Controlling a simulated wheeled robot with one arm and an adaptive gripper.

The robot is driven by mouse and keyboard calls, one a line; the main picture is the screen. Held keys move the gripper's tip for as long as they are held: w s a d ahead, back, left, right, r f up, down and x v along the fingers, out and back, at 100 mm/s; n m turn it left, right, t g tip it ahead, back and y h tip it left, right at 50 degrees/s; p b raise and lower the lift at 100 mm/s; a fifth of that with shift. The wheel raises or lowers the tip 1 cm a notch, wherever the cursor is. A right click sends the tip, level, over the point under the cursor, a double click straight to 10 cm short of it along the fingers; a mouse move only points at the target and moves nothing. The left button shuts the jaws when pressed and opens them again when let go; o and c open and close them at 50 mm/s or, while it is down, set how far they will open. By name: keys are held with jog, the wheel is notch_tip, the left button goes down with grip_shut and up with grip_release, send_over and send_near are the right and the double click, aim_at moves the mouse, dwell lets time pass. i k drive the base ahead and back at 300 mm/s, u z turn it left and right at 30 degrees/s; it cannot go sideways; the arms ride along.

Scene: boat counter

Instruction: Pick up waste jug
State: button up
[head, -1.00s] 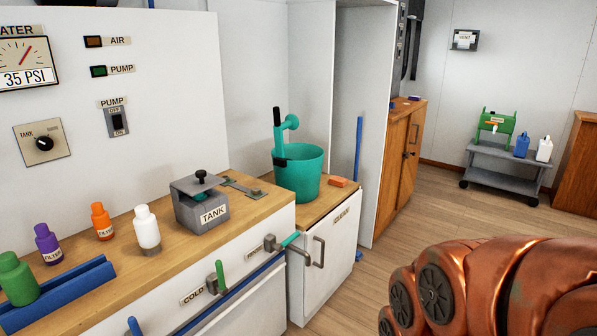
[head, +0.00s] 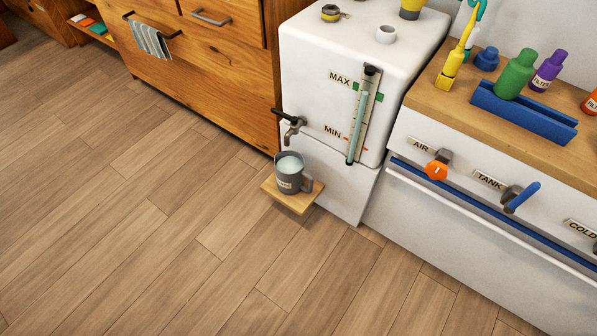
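A grey jug (head: 291,174) with a handle on its right side stands upright on a small wooden shelf (head: 291,204). It holds pale liquid and has a small label on its front that is too small to read. It is below a metal tap (head: 293,127) on a white tank (head: 311,103). I take this jug to be the waste jug. My gripper is not in the head view.
The tank has a MAX/MIN level gauge. To its right, a counter (head: 471,104) carries a blue rack (head: 522,112) with bottles. AIR and TANK valves stick out below. Wooden cabinets (head: 210,75) with a hanging towel (head: 151,41) stand behind left. The floor (head: 160,220) is clear.

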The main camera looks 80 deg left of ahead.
aim_at(289, 165)
jog(key=u, duration=2.8)
jog(key=k, duration=0.3)
jog(key=u, duration=0.25)
jog(key=i, duration=0.7)
jog(key=u, duration=1.7)
